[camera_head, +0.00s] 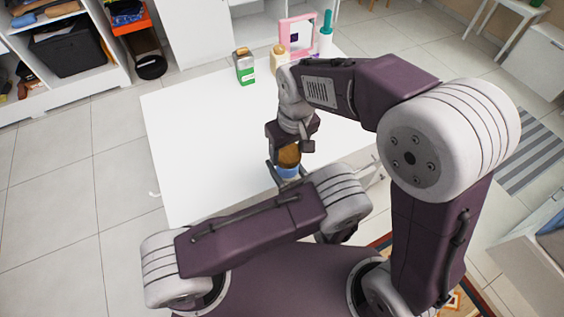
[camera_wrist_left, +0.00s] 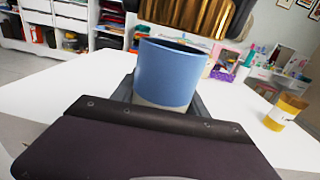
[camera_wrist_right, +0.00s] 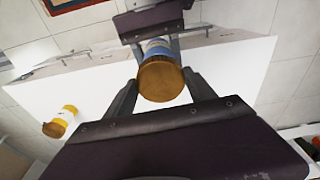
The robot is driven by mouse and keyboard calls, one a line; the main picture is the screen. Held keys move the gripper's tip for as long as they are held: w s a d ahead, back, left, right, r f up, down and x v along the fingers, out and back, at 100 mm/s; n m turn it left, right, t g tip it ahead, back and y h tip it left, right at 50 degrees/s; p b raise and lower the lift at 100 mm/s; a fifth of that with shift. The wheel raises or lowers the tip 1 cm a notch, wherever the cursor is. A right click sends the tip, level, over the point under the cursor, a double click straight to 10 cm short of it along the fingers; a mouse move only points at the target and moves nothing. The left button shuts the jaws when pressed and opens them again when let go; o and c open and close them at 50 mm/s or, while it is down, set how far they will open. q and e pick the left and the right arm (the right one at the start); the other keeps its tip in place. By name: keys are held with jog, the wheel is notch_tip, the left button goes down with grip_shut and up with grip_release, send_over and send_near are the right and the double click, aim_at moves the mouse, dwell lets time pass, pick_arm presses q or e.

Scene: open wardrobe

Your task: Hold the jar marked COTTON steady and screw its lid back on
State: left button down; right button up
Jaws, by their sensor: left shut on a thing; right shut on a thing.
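The blue jar (camera_wrist_left: 165,72) stands between the fingers of my left gripper (camera_wrist_left: 164,95), which is shut on it. Its mouth is open and dark inside. No COTTON lettering shows. The jar also shows in the head view (camera_head: 287,171), partly covered by my arms. The ribbed golden-brown lid (camera_wrist_left: 192,14) is above the jar's mouth, with a gap visible between them in the left wrist view. My right gripper (camera_wrist_right: 163,88) is shut on this lid (camera_wrist_right: 163,80) from above. In the head view the lid (camera_head: 289,154) is right over the jar.
A yellow jar with a pale label (camera_wrist_left: 287,112) stands apart on the white table (camera_head: 195,130). The table's left half is clear.

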aim_at(287, 172)
jog(key=shift+s, duration=0.1)
dwell(0.7)
jog(key=shift+f, duration=0.9)
jog(key=shift+f, duration=0.55)
